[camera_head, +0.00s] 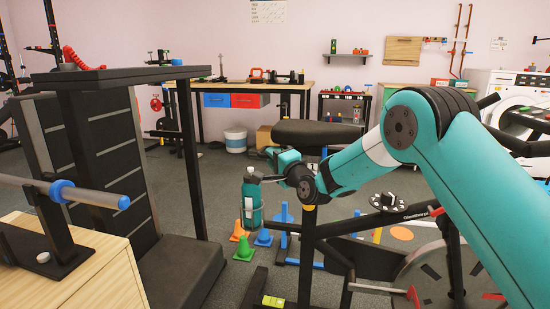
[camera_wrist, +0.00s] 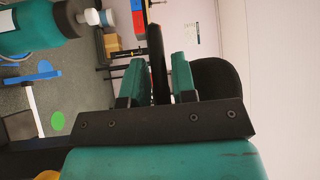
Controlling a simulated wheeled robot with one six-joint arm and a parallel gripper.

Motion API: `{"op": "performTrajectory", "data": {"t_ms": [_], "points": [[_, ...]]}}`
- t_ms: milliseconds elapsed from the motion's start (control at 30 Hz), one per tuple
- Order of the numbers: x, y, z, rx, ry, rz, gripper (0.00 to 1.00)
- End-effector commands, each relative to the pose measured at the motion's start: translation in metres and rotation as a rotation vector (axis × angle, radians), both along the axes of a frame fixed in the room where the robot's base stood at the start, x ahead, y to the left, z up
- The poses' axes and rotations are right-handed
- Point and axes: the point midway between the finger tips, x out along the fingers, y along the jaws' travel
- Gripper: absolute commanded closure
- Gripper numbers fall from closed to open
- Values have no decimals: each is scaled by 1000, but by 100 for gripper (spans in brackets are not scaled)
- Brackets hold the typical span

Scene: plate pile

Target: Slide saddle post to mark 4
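The bike's black saddle (camera_head: 317,133) sits above and behind my wrist in the head view. A dark rounded shape that looks like the saddle (camera_wrist: 218,80) shows beyond the right finger in the wrist view. A black upright (camera_head: 305,255) of the bike frame stands below my wrist; the sliding post and its marks cannot be made out. My gripper (camera_wrist: 157,85) has its two teal fingers on either side of a narrow black bar (camera_wrist: 157,50). The bar nearly fills the space between them; whether they press on it is unclear.
A teal bottle (camera_head: 252,203) is close left of my wrist, also at the upper left of the wrist view (camera_wrist: 35,25). Cones (camera_head: 244,249) stand on the floor. A wooden box (camera_head: 75,268) with a barbell is front left; a workbench (camera_head: 250,86) is behind.

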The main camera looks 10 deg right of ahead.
Motion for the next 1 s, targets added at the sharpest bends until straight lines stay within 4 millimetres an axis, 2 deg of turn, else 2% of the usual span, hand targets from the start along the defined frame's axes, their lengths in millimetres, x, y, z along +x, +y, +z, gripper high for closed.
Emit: {"op": "performTrajectory", "data": {"t_ms": [100,200,233,467,567,800,900,1000], "points": [[0,0,0,0,0,0,75],[0,0,0,0,0,0,98],[0,0,0,0,0,0,100],[0,-1,4,-1,0,-1,100],[0,-1,17,0,-2,-1,100],[0,-1,67,0,-6,-2,100],[0,-1,74,-1,-5,-2,100],[0,-1,73,0,-4,-2,100]]}}
